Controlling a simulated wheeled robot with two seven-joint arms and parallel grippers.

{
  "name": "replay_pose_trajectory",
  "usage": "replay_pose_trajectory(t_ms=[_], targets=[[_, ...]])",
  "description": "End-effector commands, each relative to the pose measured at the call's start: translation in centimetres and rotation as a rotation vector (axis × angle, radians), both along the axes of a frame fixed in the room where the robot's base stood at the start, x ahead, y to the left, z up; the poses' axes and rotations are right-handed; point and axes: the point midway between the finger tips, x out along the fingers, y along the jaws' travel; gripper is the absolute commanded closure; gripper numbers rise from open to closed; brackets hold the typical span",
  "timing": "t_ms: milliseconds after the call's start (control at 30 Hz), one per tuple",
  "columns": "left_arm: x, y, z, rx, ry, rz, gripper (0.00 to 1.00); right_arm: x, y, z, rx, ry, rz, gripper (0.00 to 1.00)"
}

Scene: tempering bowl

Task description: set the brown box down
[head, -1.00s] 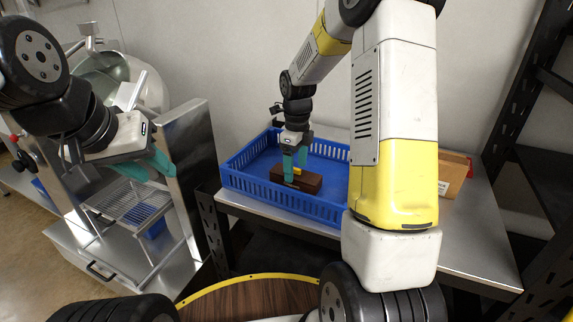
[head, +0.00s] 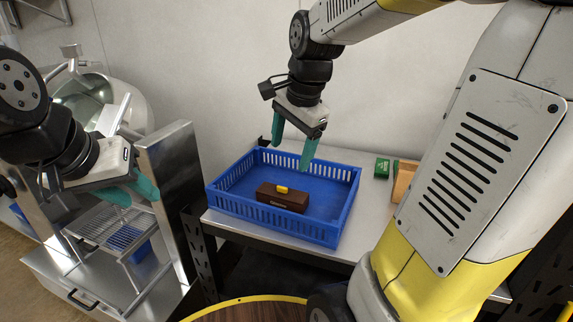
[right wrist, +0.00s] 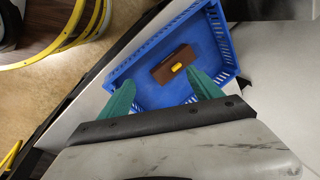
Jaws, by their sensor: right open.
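The brown box (head: 283,198), with a yellow piece on top, lies on the floor of the blue crate (head: 327,214) in the head view. It also shows in the right wrist view (right wrist: 166,70), inside the crate (right wrist: 151,95). My right gripper (head: 291,152) is open and empty above the crate, clear of the box. Its green fingers show apart in the right wrist view (right wrist: 160,92). My left gripper (head: 140,190) is at the left, by the metal machine, far from the box. Its fingers are partly hidden, so its opening is unclear.
The crate stands on a steel table (head: 222,220). A small green box (head: 382,168) and a tan box (head: 404,179) sit right of the crate. A steel machine with a bowl (head: 85,95) and a wire rack (head: 103,228) stands at the left.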

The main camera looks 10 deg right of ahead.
Motion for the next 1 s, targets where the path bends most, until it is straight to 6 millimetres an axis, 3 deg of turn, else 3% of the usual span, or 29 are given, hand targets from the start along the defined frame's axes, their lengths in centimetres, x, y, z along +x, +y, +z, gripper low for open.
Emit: replay_pose_trajectory(t_ms=[33,200,400,567,1000], targets=[[0.0,0.0,0.0,0.0,0.0,0.0,0.64,-2.0,0.1,0.8,-0.028,-0.061,0.137,0.26],[0.0,0.0,0.0,0.0,0.0,0.0,0.64,-7.4,0.6,1.6,-0.169,-0.237,0.596,0.26],[0.0,0.0,0.0,0.0,0.0,0.0,0.64,-10.9,1.0,1.3,-0.315,-0.369,0.927,0.26],[0.0,0.0,0.0,0.0,0.0,0.0,0.64,-11.7,1.2,1.1,-0.359,-0.4,1.014,0.26],[0.0,0.0,0.0,0.0,0.0,0.0,0.64,-11.7,1.1,1.1,-0.36,-0.4,1.016,0.26]])
